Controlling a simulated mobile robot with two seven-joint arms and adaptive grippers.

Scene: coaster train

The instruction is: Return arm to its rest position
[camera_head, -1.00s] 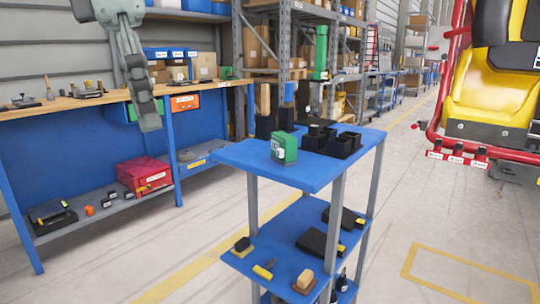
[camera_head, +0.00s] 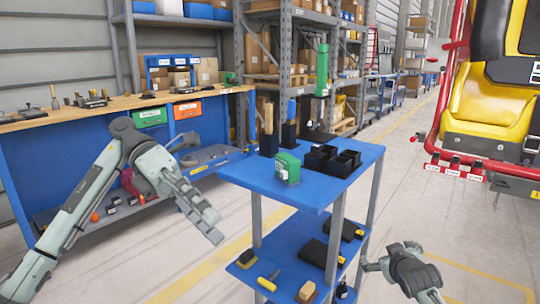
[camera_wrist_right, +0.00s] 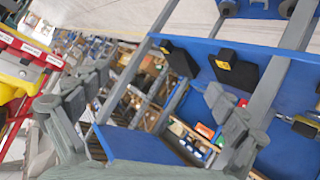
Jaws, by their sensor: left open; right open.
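My left arm (camera_head: 75,215) comes in from the left in the head view, in front of the workbench. My left gripper (camera_head: 207,218) points down and right, open and empty, left of the blue cart (camera_head: 260,184). My right gripper (camera_head: 425,284) is at the bottom right of the head view, to the right of the cart's lower shelf, with only part of it visible. The right wrist view shows its two fingers spread apart with nothing between them (camera_wrist_right: 158,90), and cart shelves and posts beyond.
The cart's top holds a green box (camera_head: 287,168) and black bins (camera_head: 347,163); its lower shelf (camera_head: 290,262) holds small tools. A workbench (camera_head: 60,112) stands at the left. A red frame with a yellow seat (camera_head: 470,95) is at the right. Floor between bench and cart is open.

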